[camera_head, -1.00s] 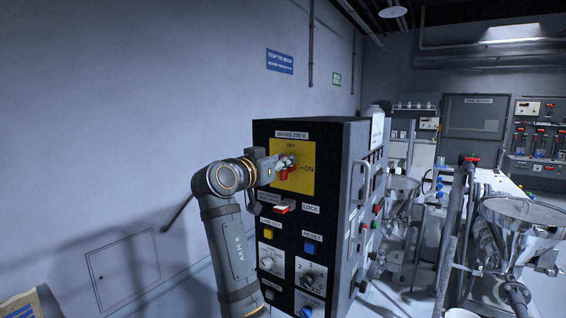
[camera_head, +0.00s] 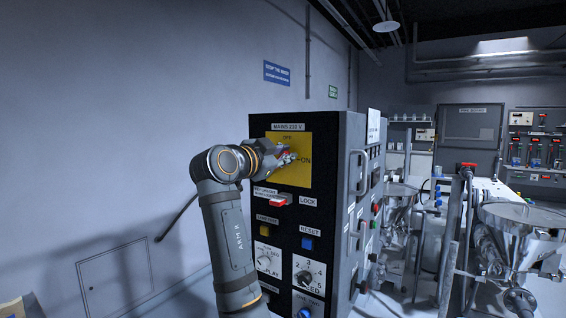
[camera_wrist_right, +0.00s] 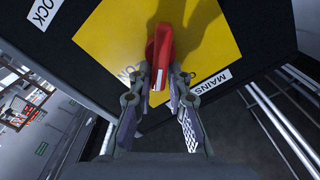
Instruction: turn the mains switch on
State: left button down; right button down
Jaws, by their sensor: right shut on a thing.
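The mains switch is a red handle (camera_wrist_right: 164,50) on a yellow plate (camera_head: 306,178) under the "MAINS 230 V" label (camera_head: 288,127). The plate reads "OFF" at the top and "ON" at the right. My right gripper (camera_head: 290,157) comes to the plate from the left and hides most of the handle in the head view. In the right wrist view my right gripper (camera_wrist_right: 160,82) has its two fingers on either side of the red handle and is shut on it. My left gripper is not in view.
Below the plate, the black panel (camera_head: 281,222) carries a red lock switch (camera_head: 281,200), buttons and dials. The cabinet's side has a handle (camera_head: 358,172) that sticks out. Steel hoppers (camera_head: 521,224) and pipework stand at the right.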

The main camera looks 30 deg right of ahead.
jog(key=m, duration=0.1)
jog(key=f+m+b, duration=0.1)
jog(key=m+b, duration=0.1)
jog(key=shift+s+f+m, duration=0.1)
jog(key=shift+f+m, duration=0.15)
jog(key=shift+m, duration=0.15)
jog(key=m+b, duration=0.1)
jog(key=m, duration=0.2)
jog(key=m+b, duration=0.1)
jog(key=m, duration=0.2)
jog(key=shift+s+d+f, duration=0.15)
jog(key=shift+s, duration=0.05)
jog(key=shift+r, duration=0.2)
